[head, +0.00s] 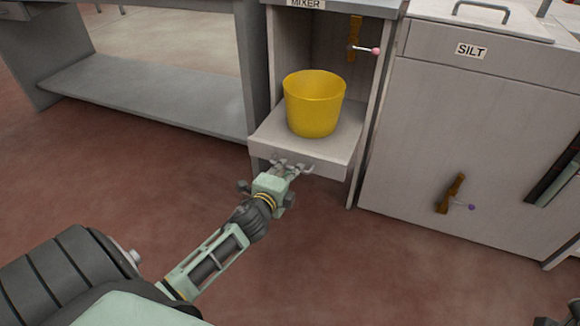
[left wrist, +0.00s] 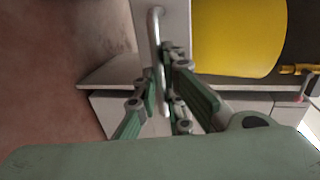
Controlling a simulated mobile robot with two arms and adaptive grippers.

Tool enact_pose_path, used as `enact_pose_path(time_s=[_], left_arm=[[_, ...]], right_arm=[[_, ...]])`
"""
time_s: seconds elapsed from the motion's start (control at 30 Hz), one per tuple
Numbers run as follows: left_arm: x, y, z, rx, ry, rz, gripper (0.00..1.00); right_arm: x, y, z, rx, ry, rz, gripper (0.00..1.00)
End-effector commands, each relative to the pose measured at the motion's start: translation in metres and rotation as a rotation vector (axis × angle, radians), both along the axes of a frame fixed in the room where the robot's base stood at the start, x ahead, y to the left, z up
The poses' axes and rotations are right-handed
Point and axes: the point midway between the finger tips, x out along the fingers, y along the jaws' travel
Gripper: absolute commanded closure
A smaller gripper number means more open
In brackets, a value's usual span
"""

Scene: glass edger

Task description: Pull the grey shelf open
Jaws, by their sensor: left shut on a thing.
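The grey shelf (head: 325,165) juts out of the open compartment under the "MIXER" label and carries a yellow bucket (head: 312,106) standing upright. A metal bar handle is on the shelf's front face; it shows as a silver bar (left wrist: 156,35) in the left wrist view. My left gripper (head: 288,168) is at this handle, left of the middle of the shelf front. In the left wrist view its green and grey fingers (left wrist: 163,95) are closed around the handle, partly hiding it.
A grey cabinet (head: 440,130) labelled "SILT" stands right of the shelf, with a brown latch plate (head: 450,193) and purple-tipped lever. A low bench shelf (head: 150,95) is at the left. The reddish floor (head: 330,260) in front is clear.

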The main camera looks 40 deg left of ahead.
Motion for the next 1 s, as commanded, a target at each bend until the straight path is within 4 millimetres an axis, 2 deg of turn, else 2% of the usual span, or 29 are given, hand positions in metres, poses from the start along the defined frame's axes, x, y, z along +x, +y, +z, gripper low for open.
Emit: enact_pose_path(time_s=[0.27,0.3,0.5,0.83,1.0], left_arm=[[-0.001,-0.001,-0.004,-0.003,0.007,0.0,1.0],[-0.001,-0.001,-0.004,-0.003,0.007,0.0,0.9],[-0.001,0.0,-0.003,-0.001,0.005,0.0,0.73],[-0.002,-0.001,-0.001,-0.001,0.002,-0.001,0.73],[-0.023,-0.006,0.003,-0.001,0.003,-0.002,0.73]], right_arm=[[0.0,0.0,0.0,0.0,0.0,0.0,0.6],[0.0,0.0,0.0,0.0,0.0,0.0,0.6],[0.0,0.0,0.0,0.0,0.0,0.0,0.6],[0.0,-0.001,0.001,0.002,-0.004,-0.001,0.6],[0.0,0.0,0.001,0.002,-0.003,-0.001,0.6]])
